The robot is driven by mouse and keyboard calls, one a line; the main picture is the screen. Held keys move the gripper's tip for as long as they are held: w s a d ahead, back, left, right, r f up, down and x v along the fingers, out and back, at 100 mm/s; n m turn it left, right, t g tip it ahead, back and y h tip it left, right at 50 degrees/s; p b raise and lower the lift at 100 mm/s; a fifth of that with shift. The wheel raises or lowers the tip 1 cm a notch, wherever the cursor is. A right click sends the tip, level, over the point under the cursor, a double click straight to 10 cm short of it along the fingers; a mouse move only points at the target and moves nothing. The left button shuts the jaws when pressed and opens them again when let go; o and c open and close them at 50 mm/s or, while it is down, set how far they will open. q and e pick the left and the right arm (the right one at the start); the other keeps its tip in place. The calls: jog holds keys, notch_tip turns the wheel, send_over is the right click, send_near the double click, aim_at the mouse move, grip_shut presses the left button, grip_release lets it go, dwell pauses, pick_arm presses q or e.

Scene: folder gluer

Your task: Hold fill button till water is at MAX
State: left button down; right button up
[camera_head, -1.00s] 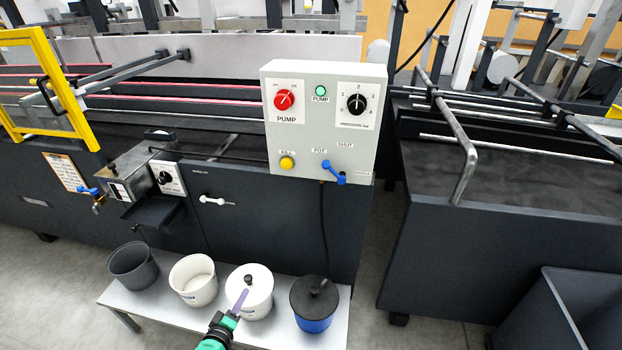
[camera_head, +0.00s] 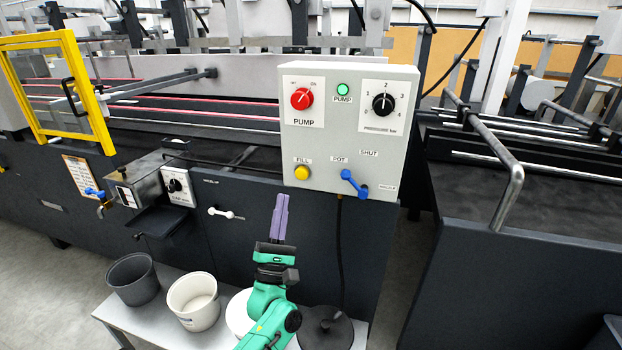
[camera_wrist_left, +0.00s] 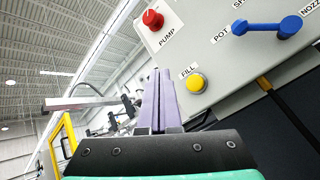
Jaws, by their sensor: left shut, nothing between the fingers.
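The yellow fill button (camera_head: 302,172) is on the lower left of the grey control box (camera_head: 413,135), under a FILL label. It also shows in the left wrist view (camera_wrist_left: 196,83), to the right of my fingers. My left gripper (camera_head: 281,198) is shut and empty, its purple fingers pointing up. In the head view its tips are just below and left of the button, apart from it. In the left wrist view the gripper (camera_wrist_left: 158,72) stands left of the button. No water level or MAX mark can be made out. My right gripper is not in view.
The box also has a red pump knob (camera_head: 302,98), a green pump light (camera_head: 343,89), a black pressure knob (camera_head: 382,104) and a blue lever (camera_head: 354,183). A dark pot (camera_head: 133,280) and a white pot (camera_head: 194,301) stand on the low bench, with more behind my arm.

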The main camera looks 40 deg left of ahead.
pick_arm(q)
jog(key=b, duration=0.4)
send_near(299, 170)
notch_tip(299, 170, up, 4)
jog(key=w, duration=0.1)
jog(key=shift+w+a+r, duration=0.25)
jog(key=shift+w+a, duration=0.35)
jog(key=shift+w, duration=0.1)
dwell(1.1)
jog(key=shift+w+a+b, duration=0.15)
jog(key=shift+w+b, duration=0.3)
jog(key=shift+w+a+b, duration=0.15)
jog(key=shift+w+b, duration=0.25)
dwell(4.3)
